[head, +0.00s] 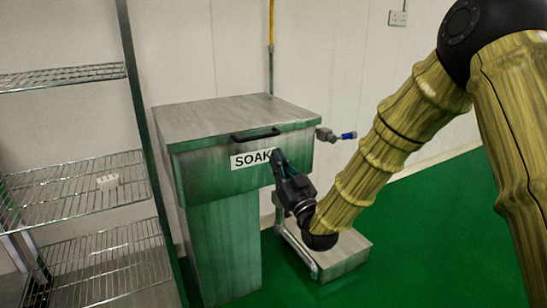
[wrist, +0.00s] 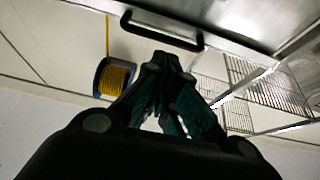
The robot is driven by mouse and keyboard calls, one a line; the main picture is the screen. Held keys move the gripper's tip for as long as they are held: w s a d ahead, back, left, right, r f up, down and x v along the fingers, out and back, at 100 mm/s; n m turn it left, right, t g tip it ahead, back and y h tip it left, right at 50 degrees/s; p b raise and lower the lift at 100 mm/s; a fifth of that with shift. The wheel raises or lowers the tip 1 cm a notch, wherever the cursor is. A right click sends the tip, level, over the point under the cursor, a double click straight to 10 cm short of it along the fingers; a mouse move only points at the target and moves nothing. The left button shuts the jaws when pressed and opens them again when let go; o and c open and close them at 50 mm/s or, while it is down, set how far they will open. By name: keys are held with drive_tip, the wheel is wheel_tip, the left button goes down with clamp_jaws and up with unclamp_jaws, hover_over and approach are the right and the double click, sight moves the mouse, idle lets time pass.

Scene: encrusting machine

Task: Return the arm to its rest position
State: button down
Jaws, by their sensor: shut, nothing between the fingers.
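My arm reaches in from the upper right in the head view, and its bamboo-patterned links bend down toward the steel unit marked SOAK (head: 215,225). My gripper (head: 278,157) is in front of that unit, its dark fingers pointing up and covering the right end of the SOAK label (head: 248,159). It sits just below and right of the black handle (head: 255,136). In the wrist view my gripper (wrist: 165,60) is shut and empty, with the handle (wrist: 160,32) beyond its tips. I cannot tell whether the fingers touch the unit.
A wire shelf rack (head: 75,190) stands at the left, with a small white item (head: 107,181) on it. A low steel box (head: 340,255) stands on the green floor (head: 430,220) below my gripper. A yellow hose reel (wrist: 115,77) shows in the wrist view. Floor at right is clear.

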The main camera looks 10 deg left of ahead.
drive_tip(key=s+d+f+m+g+h, duration=0.1)
drive_tip(key=s+d+f+g+h, duration=0.2)
drive_tip(key=f, duration=0.9)
drive_tip(key=s+d+f+m+g+h, duration=0.2)
drive_tip(key=s+d+f, duration=0.3)
drive_tip(key=f, duration=0.6)
drive_tip(key=s+d+f+m+g+h, duration=0.1)
drive_tip(key=s+d+f+g+h, duration=0.3)
drive_tip(key=f, duration=0.8)
drive_tip(key=s+d+f+m+g+h, duration=0.1)
drive_tip(key=s+d+f+g, duration=0.1)
drive_tip(key=s+d+f, duration=0.5)
drive_tip(key=s+d+f+m+g+h, duration=0.1)
drive_tip(key=s+d+f+g, duration=0.1)
drive_tip(key=s+f, duration=0.45)
drive_tip(key=s+d+f+g+h, duration=0.15)
drive_tip(key=s+d+f, duration=0.35)
drive_tip(key=s, duration=0.5)
drive_tip(key=s+d+f+m+g, duration=0.1)
drive_tip(key=s+d+g, duration=0.1)
drive_tip(key=s, duration=0.5)
drive_tip(key=s+d+f+g, duration=0.2)
drive_tip(key=s+d, duration=0.1)
drive_tip(key=s, duration=0.4)
wheel_tip(320, 180, up, 34)
drive_tip(key=p, duration=3.4)
drive_tip(key=shift+w+a+r+h, duration=0.25)
drive_tip(key=shift+w+h, duration=0.1)
drive_tip(key=shift+w, duration=0.05)
